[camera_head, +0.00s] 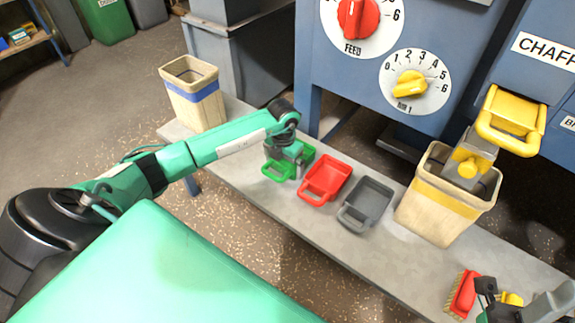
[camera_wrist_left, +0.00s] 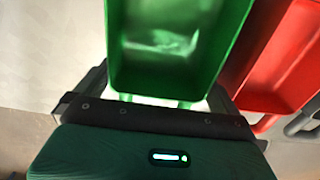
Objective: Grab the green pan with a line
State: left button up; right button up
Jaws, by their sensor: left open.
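The green pan (camera_head: 304,158) sits on the grey bench at the left end of a row of pans. In the left wrist view the green pan (camera_wrist_left: 178,45) fills the top middle, with a pale shiny patch inside it. My left gripper (camera_head: 287,163) is over the pan's handle side and hides part of it. In the wrist view the left gripper (camera_wrist_left: 160,103) is open, its fingers on either side of the handle end. Contact cannot be told. My right gripper (camera_head: 525,307) is partly in view at the lower right; its jaws are unclear.
A red pan (camera_head: 332,173) is close on the right of the green one, then a grey pan (camera_head: 372,195). A blue-banded bin (camera_head: 194,105) and a yellow-banded bin (camera_head: 432,218) stand on the bench (camera_head: 290,215). A red brush (camera_head: 465,291) lies at the lower right.

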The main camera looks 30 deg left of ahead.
pick_arm(q)
jog(key=c, duration=0.7)
jog(key=shift+o, duration=0.2)
jog(key=shift+r, duration=0.15)
